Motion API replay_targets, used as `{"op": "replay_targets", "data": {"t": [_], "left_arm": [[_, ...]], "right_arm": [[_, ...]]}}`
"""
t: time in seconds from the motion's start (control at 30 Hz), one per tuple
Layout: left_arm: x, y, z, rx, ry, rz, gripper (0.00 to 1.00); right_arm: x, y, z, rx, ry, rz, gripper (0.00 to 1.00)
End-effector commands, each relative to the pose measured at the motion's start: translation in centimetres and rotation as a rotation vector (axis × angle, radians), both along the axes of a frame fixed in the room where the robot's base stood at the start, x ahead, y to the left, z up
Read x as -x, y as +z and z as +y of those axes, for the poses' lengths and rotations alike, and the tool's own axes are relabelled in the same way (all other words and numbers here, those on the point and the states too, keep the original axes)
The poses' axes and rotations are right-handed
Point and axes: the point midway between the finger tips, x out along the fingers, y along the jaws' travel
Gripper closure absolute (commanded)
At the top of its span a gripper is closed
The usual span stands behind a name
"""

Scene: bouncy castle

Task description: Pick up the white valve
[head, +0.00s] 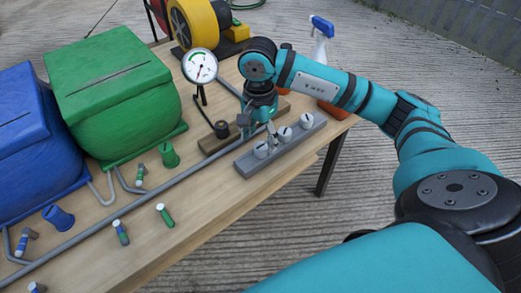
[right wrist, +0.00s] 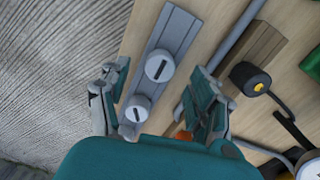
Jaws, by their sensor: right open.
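A grey bar (head: 245,163) on the wooden table holds three round white valves with dark slots: one at the near left end (head: 261,150), one in the middle (head: 285,134) and one at the far right end (head: 306,121). My right gripper (head: 262,127) points down over the bar's left part, close to the left and middle valves. In the right wrist view my gripper (right wrist: 157,88) is open and empty, and two white valves (right wrist: 160,67) (right wrist: 135,108) show between its fingers. Contact cannot be told. My left gripper is out of view.
A long grey pipe (head: 150,193) runs along the table. Green (head: 120,95) and blue (head: 35,135) boxes stand left. A spray bottle (head: 321,30) stands behind my arm.

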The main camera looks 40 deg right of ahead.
Motion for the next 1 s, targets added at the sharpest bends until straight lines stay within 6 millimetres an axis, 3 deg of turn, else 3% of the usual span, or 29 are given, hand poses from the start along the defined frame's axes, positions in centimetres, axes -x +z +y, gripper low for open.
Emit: {"op": "replay_targets", "data": {"t": [0.2, 0.5, 0.9, 1.0], "left_arm": [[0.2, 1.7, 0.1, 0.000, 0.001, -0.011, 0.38], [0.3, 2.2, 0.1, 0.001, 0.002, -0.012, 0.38], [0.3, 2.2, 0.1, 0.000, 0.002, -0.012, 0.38], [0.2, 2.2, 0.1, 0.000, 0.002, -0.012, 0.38]], "right_arm": [[0.0, -3.3, 0.0, 0.000, -0.001, 0.002, 0.37], [0.0, -3.8, 0.0, 0.000, 0.000, 0.000, 0.37], [0.0, -3.8, 0.0, 0.000, -0.001, 0.000, 0.88], [0.0, -3.8, 0.0, 0.000, -0.001, -0.001, 0.92]]}}
